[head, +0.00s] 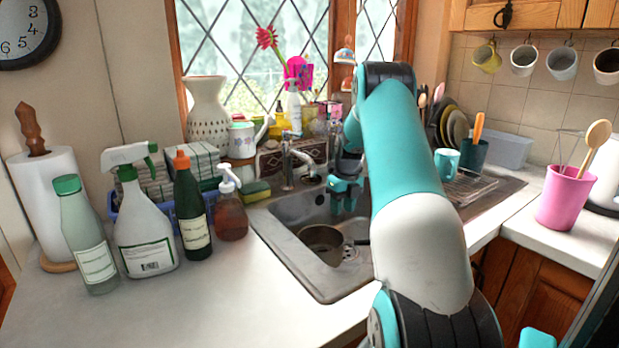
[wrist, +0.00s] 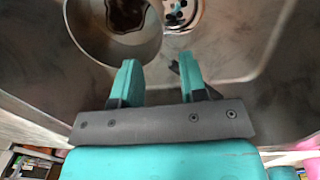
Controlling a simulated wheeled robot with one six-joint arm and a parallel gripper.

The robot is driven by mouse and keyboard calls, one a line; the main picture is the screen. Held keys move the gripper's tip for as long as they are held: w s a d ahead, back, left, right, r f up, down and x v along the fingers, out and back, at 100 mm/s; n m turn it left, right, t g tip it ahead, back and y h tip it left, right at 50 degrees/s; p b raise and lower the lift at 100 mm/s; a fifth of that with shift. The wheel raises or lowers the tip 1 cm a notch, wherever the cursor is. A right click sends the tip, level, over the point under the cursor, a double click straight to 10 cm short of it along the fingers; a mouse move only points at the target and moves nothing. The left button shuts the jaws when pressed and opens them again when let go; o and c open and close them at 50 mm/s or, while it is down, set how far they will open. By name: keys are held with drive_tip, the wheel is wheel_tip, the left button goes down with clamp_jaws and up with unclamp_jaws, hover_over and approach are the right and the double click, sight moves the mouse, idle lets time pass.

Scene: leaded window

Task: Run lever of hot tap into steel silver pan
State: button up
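The steel pan (head: 321,241) sits in the bottom of the sink, left of the drain. In the wrist view the pan (wrist: 72,30) is at upper left, with a dark brown patch inside. The chrome tap (head: 288,165) stands at the sink's back edge, its spout over the basin; which part is the hot lever is too small to tell. My gripper (head: 345,186) is above the sink, right of the tap and apart from it. In the wrist view my gripper (wrist: 160,72) is open, with nothing held between its fingers. The tap is outside the wrist view.
The sink (head: 292,262) has a drain (head: 349,251) beside the pan. Bottles (head: 192,205) and a soap dispenser (head: 230,208) stand on the left counter. A dish rack and teal mug (head: 447,163) are at right.

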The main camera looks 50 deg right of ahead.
sight(297, 135)
drive_tip(key=s+a+r+n+t+h+p, duration=0.1)
drive_tip(key=a+r+n+t+h+p, duration=0.15)
drive_tip(key=r+n+t, duration=0.8)
drive_tip(key=s+a+r+n+t+h+p, duration=0.15)
drive_tip(key=a+r+n+t, duration=0.3)
drive_tip(key=r+n, duration=1.05)
drive_tip(key=shift+n+y, duration=0.5)
drive_tip(key=shift+n, duration=0.25)
drive_tip(key=p+x, duration=0.1)
drive_tip(key=x, duration=0.4)
drive_tip(key=f+p+x, duration=0.1)
drive_tip(key=p+x, duration=0.1)
drive_tip(key=x, duration=0.4)
drive_tip(key=f+p+x, duration=0.1)
drive_tip(key=p+x, duration=0.1)
drive_tip(key=x, duration=0.3)
drive_tip(key=shift+d+f, duration=0.1)
drive_tip(key=shift+f, duration=0.05)
drive_tip(key=shift+c, duration=0.4)
clamp_jaws()
